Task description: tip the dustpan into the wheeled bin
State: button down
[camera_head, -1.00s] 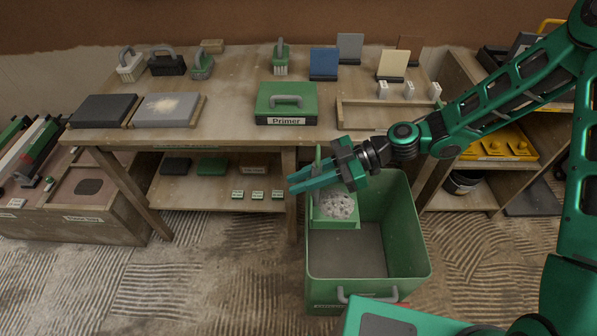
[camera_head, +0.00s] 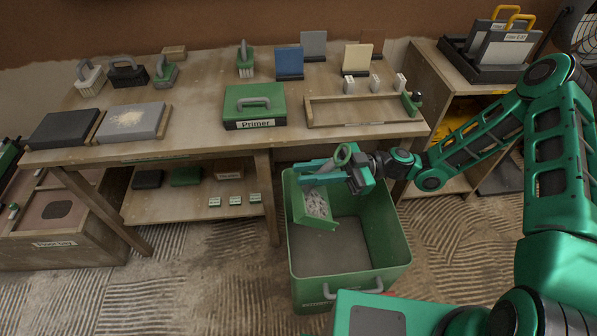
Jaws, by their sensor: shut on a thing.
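The green dustpan (camera_head: 319,220) hangs over the left side of the wheeled bin, tilted with its pan end pointing down. Pale speckled debris (camera_head: 318,204) shows in the pan. The green wheeled bin (camera_head: 398,240) stands open on the floor in front of the bench, its visible grey floor bare. My gripper (camera_head: 318,178) is shut on the dustpan near its handle, above the bin's back left part. The handle's ringed end sticks up behind the fingers. The fingers partly hide the handle.
The workbench (camera_head: 200,96) behind the bin holds a green Primer box (camera_head: 254,106), brushes, boards and a wooden tray (camera_head: 365,121). A shelf unit (camera_head: 428,75) stands at the right. Ridged floor lies clear left of the bin.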

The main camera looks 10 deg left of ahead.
jog(key=w+d+n+g+y, duration=0.1)
jog(key=w+d+g+y, duration=0.1)
jog(key=d, duration=0.5)
jog(key=shift+f+n+g+y, duration=0.35)
jog(key=shift+g+y, duration=0.15)
jog(key=shift+y, duration=0.3)
jog(key=shift+d+r, duration=0.1)
dwell(1.0)
jog(key=shift+r+m+t+h, duration=0.5)
jog(key=shift+r+t+h, duration=0.45)
jog(key=shift+h, duration=0.7)
jog(key=shift+r+m+t+h, duration=0.55)
jog(key=shift+t+h, duration=0.55)
jog(key=shift+h, duration=0.5)
jog(key=shift+r+m+t+h, duration=0.4)
jog(key=shift+r+t+h, duration=0.6)
jog(key=shift+h, duration=0.65)
jog(key=shift+f, duration=0.1)
